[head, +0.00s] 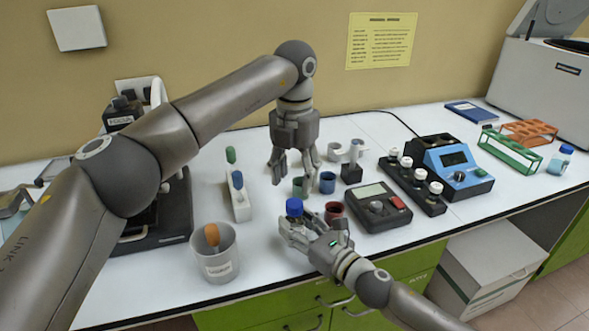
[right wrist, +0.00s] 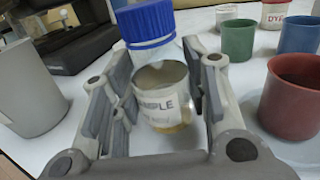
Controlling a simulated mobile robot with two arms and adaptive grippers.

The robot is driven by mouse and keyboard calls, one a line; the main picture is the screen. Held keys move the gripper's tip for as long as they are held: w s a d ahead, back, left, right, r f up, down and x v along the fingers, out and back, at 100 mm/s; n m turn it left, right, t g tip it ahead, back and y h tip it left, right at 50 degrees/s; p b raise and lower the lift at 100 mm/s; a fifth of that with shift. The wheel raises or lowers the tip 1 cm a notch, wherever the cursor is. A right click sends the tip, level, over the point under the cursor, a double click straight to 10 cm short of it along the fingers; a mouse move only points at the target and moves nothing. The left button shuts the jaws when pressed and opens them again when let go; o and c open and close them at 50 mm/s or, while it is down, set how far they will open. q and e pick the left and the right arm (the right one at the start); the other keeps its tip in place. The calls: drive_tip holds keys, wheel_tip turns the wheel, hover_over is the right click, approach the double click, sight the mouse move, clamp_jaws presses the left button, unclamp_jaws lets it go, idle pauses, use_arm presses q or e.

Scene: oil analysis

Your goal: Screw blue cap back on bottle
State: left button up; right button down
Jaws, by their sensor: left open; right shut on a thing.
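The sample bottle (right wrist: 165,112) is clear with a white label and stands between the fingers of my right gripper (head: 297,240), which is shut on it. The blue cap (head: 294,206) sits at the top of the bottle; it also shows in the right wrist view (right wrist: 147,22). I cannot tell how tightly the cap sits. My left gripper (head: 292,178) is open and empty, pointing down above and behind the cap, apart from it. Most of the bottle is hidden by my right gripper in the head view.
Red (head: 336,211), blue (head: 327,183) and green (head: 299,188) cups stand close right and behind. A grey beaker (head: 217,268) with an orange-topped tool stands left. A scale-like device (head: 372,193) is right. Another blue-capped bottle (head: 559,163) stands far right.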

sight(294, 203)
use_arm(q)
wheel_tip(294, 203, down, 7)
idle(0.3)
drive_tip(key=c, duration=1.1)
drive_tip(key=o, duration=1.2)
drive_tip(key=shift+o, duration=0.2)
drive_tip(key=shift+r, duration=0.1)
wheel_tip(294, 203, up, 12)
